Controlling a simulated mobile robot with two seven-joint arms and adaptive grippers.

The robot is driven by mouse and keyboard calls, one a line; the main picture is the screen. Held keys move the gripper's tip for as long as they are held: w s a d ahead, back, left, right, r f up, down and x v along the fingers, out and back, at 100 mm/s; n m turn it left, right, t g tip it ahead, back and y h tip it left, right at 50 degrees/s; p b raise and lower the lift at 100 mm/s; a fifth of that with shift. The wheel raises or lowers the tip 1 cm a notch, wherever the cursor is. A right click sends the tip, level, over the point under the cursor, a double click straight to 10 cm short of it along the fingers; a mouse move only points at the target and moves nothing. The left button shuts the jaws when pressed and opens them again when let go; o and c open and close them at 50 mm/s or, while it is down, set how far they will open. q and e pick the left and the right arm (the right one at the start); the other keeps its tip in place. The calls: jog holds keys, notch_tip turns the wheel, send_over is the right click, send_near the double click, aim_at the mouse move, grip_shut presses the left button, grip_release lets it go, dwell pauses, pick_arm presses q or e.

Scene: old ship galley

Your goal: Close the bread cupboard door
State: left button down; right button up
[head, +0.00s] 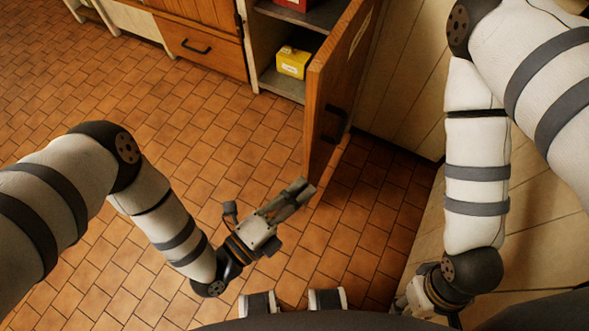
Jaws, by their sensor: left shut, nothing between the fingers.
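The cupboard door (335,85) is wooden with a black handle (334,124) and stands wide open, swung out toward me. The open cupboard (265,50) behind it shows grey shelves. My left gripper (303,190) is shut and empty, close to the door's near lower edge in the picture; I cannot tell whether it touches. My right gripper (408,301) is low at the right, by the pale panelling, mostly hidden by its own wrist, so its fingers cannot be made out.
A yellow box (293,62) sits on a shelf, with a red item (293,4) above it. A wooden drawer front (200,46) with a black handle is left of the opening. Pale panelling (405,90) stands at the right. The tiled floor (130,90) is clear at the left.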

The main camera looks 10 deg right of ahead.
pick_arm(q)
jog(key=w+d, duration=0.4)
jog(key=w, duration=0.4)
jog(key=shift+w+d+b, duration=0.25)
jog(key=shift+b, duration=0.05)
